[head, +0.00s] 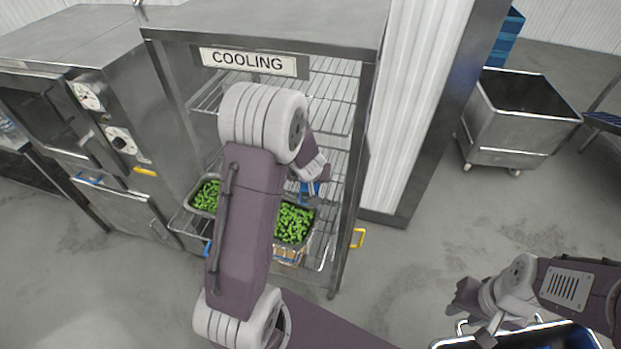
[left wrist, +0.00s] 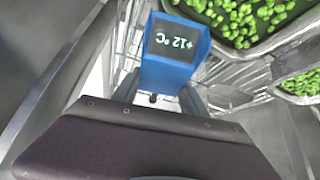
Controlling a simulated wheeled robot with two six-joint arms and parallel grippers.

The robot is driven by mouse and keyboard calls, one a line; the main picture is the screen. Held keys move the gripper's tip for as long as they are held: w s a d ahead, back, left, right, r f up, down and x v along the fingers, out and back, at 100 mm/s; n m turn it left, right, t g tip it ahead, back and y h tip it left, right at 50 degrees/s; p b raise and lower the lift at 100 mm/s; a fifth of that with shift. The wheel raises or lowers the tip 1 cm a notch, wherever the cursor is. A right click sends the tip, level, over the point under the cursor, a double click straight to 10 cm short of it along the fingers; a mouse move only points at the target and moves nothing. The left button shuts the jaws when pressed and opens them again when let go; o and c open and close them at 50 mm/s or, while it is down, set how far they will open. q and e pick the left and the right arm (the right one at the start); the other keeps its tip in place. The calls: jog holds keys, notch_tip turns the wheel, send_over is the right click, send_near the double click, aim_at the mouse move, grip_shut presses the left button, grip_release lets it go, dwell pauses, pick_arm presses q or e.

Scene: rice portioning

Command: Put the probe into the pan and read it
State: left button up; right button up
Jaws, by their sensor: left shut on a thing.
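The probe (left wrist: 176,72) is a blue block with a dark display that reads +12 °C in the left wrist view. My left gripper (left wrist: 166,98) is shut on it. In the head view the left gripper (head: 311,183) reaches into the cooling rack, with a bit of the blue probe showing below it, above the right pan. That pan (head: 314,232) holds green pieces, and a second pan (head: 191,203) of green pieces stands to its left, partly behind my arm. The probe's tip is hidden, so I cannot tell whether it is in a pan. My right gripper (head: 474,315) is open and empty at lower right.
The cooling rack (head: 366,110) has wire shelves and metal side posts close around my left arm. A steel oven cabinet (head: 130,85) stands at left. A metal cart (head: 515,130) stands at the back right. A blue-lined container (head: 560,338) is below my right arm.

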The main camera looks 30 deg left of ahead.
pick_arm(q)
jog(key=shift+r+p, duration=3.15)
jog(key=shift+p, duration=0.25)
jog(key=shift+f, duration=0.15)
jog(key=shift+f, duration=0.1)
